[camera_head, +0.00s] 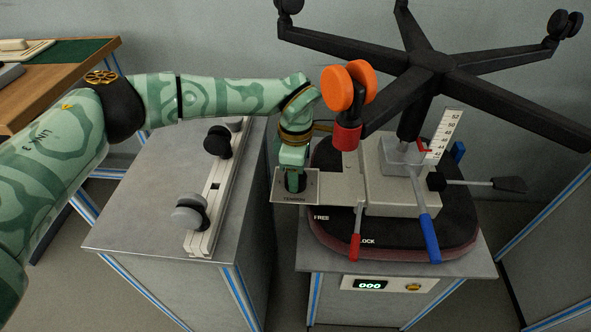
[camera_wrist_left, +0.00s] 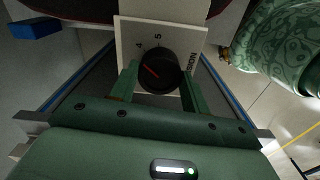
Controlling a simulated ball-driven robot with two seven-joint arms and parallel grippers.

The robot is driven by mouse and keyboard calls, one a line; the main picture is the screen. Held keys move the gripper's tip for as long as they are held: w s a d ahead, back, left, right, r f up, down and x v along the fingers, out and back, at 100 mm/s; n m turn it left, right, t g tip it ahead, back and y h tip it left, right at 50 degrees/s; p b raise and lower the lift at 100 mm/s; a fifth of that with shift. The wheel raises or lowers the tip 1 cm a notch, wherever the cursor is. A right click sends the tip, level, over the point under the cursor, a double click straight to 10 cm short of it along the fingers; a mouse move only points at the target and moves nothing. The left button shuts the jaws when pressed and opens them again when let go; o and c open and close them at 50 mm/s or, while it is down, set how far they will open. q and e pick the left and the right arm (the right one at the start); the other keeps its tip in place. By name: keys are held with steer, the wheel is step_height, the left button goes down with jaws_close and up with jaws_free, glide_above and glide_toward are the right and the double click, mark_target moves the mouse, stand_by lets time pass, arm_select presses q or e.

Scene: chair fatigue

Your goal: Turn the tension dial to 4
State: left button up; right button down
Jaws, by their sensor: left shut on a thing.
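The tension dial (camera_wrist_left: 164,71) is a round black knob with a red pointer line, on a pale plate (camera_wrist_left: 197,36). In the wrist view the numbers 4 and 5 show above it and the word TENSION runs down the right. The red line slants to the upper left, to the left of the 4; other numbers are hidden. My left gripper (camera_wrist_left: 160,86) is shut on the dial, one green finger on each side. In the head view my left gripper (camera_head: 295,182) points down over the plate (camera_head: 311,188). My right gripper is not in view.
The upturned chair base (camera_head: 436,62) rises behind, with an orange caster (camera_head: 345,88) close to my left wrist. A red lever (camera_head: 356,232) and blue lever (camera_head: 428,232) stand right of the plate. A bench with a caster rail (camera_head: 214,205) is at left.

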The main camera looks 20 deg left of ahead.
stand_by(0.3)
arm_select(q)
steer(key=o, duration=1)
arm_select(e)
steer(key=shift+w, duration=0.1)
arm_select(q)
steer(key=shift+r, duration=0.1)
steer(key=shift+r, duration=0.35)
step_height(320, 180, up, 6)
steer(key=p, duration=0.3)
steer(key=shift+w, duration=0.1)
step_height(320, 180, up, 10)
steer(key=p, duration=0.3)
steer(key=shift+f, duration=0.25)
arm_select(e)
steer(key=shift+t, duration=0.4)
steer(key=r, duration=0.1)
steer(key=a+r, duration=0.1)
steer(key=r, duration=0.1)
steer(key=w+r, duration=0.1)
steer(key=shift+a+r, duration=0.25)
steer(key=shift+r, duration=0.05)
